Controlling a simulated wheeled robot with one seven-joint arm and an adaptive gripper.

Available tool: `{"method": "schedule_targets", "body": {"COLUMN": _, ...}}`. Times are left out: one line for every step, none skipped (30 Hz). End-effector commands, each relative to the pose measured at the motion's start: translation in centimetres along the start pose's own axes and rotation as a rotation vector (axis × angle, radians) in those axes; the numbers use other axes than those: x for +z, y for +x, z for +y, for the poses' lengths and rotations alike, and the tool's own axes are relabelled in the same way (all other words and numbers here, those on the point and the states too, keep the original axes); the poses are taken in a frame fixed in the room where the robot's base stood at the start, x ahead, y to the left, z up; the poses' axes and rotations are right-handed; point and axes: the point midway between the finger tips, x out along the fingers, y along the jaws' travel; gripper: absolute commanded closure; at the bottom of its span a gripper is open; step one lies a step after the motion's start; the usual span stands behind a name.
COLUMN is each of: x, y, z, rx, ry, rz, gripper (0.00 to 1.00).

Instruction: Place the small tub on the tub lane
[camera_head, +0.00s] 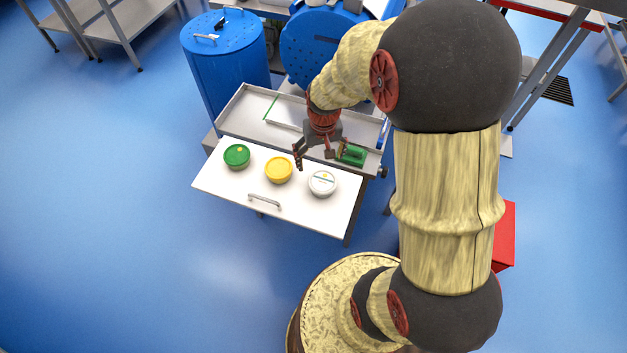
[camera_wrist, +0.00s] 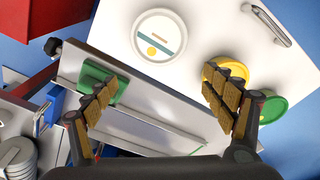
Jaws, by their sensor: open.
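Three round lidded tubs stand in a row on a white board: a green tub (camera_head: 237,156), a yellow tub (camera_head: 278,169) and a white tub (camera_head: 322,183). I cannot tell which is the small tub. The white tub's lid (camera_wrist: 160,36) shows at the top of the wrist view; the yellow tub (camera_wrist: 225,75) is partly behind a finger. A green rectangular piece (camera_head: 352,155) lies on the grey ledge, right of my gripper (camera_head: 315,157). My gripper is open and empty above the ledge, behind the yellow and white tubs. No tub lane is clearly identifiable.
A grey tray (camera_head: 233,112) with a raised rim lies behind the white board (camera_head: 218,181). A metal handle (camera_head: 264,202) is at the board's front. A blue drum (camera_head: 228,70) stands behind left, a red box (camera_head: 507,235) at right. Floor at left is clear.

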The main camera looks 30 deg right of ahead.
Motion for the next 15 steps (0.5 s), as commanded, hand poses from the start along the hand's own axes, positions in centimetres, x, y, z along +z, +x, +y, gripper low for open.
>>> {"method": "schedule_targets", "body": {"x": 1.2, "y": -0.1, "z": -0.2, "rx": -0.007, "ry": 0.011, "rz": -0.044, "gripper": 0.16}}
{"method": "schedule_targets", "body": {"x": 1.7, "y": -0.1, "z": -0.2, "rx": -0.009, "ry": 0.013, "rz": -0.066, "gripper": 0.16}}
{"method": "schedule_targets", "body": {"x": 2.3, "y": -0.1, "z": -0.3, "rx": -0.011, "ry": 0.014, "rz": -0.089, "gripper": 0.16}}
{"method": "schedule_targets", "body": {"x": 2.7, "y": -0.1, "z": -0.3, "rx": -0.01, "ry": 0.013, "rz": -0.102, "gripper": 0.16}}
{"method": "schedule_targets", "body": {"x": 2.9, "y": 0.0, "z": -0.3, "rx": -0.01, "ry": 0.012, "rz": -0.11, "gripper": 0.16}}
{"method": "schedule_targets", "body": {"x": 3.2, "y": 0.2, "z": -0.3, "rx": -0.009, "ry": 0.011, "rz": -0.118, "gripper": 0.16}}
{"method": "schedule_targets", "body": {"x": 3.3, "y": 0.5, "z": -0.2, "rx": -0.009, "ry": 0.011, "rz": -0.122, "gripper": 0.16}}
{"method": "schedule_targets", "body": {"x": 3.3, "y": 0.8, "z": -0.2, "rx": -0.009, "ry": 0.01, "rz": -0.123, "gripper": 0.16}}
{"method": "schedule_targets", "body": {"x": 3.4, "y": 1.2, "z": -0.2, "rx": -0.009, "ry": 0.009, "rz": -0.122, "gripper": 0.16}}
{"method": "schedule_targets", "body": {"x": 3.4, "y": 1.6, "z": -0.2, "rx": -0.009, "ry": 0.009, "rz": -0.122, "gripper": 0.16}}
{"method": "schedule_targets", "body": {"x": 3.4, "y": 1.9, "z": -0.2, "rx": -0.009, "ry": 0.009, "rz": -0.122, "gripper": 0.16}}
{"method": "schedule_targets", "body": {"x": 3.5, "y": 2.3, "z": -0.2, "rx": -0.009, "ry": 0.009, "rz": -0.121, "gripper": 0.16}}
{"method": "schedule_targets", "body": {"x": 3.5, "y": 2.5, "z": -0.2, "rx": -0.009, "ry": 0.009, "rz": -0.12, "gripper": 0.16}}
{"method": "schedule_targets", "body": {"x": 3.5, "y": 2.7, "z": -0.2, "rx": -0.008, "ry": 0.009, "rz": -0.119, "gripper": 0.16}}
{"method": "schedule_targets", "body": {"x": 3.5, "y": 2.9, "z": -0.2, "rx": -0.008, "ry": 0.009, "rz": -0.119, "gripper": 0.16}}
